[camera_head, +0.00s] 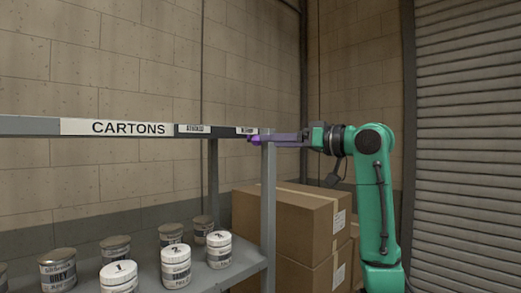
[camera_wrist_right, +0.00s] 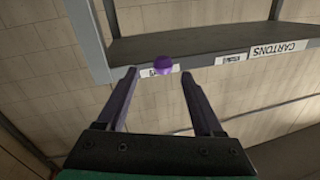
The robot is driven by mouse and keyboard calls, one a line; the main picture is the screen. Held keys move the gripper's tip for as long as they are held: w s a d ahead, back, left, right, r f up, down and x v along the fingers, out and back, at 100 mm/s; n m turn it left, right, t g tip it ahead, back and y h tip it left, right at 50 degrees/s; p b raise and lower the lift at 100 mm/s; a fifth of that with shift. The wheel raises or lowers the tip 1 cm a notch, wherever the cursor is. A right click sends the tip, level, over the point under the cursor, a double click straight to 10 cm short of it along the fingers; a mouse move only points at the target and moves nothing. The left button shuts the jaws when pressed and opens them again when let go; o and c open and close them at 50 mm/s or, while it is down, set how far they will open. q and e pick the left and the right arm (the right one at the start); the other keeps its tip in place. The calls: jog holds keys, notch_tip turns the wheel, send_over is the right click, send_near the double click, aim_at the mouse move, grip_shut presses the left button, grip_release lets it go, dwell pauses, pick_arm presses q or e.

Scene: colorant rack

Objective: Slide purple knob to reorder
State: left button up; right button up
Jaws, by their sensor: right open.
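The purple knob (camera_head: 255,141) sits on the shelf's front rail near its right end, by the small right-hand label (camera_head: 246,130), whose text is too small to read surely. In the right wrist view the knob (camera_wrist_right: 163,65) partly covers that label (camera_wrist_right: 148,72). My right gripper (camera_head: 268,138) reaches in from the right along the rail, and its fingers overlap the knob in the head view. In the wrist view the gripper (camera_wrist_right: 159,75) is open, with the knob between and just beyond the fingertips; I see no contact. My left gripper is out of view.
A second small label (camera_head: 195,129) and a CARTONS label (camera_head: 128,127) lie left along the rail. The grey rack post (camera_head: 268,200) stands below my right gripper. Several paint cans (camera_head: 176,266) fill the lower shelf. Cardboard boxes (camera_head: 300,225) are stacked behind the post.

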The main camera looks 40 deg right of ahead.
jog(key=s+d+b, duration=0.1)
jog(key=s, duration=0.7)
jog(key=shift+s+d, duration=0.25)
jog(key=shift+d, duration=0.1)
jog(key=shift+f, duration=0.1)
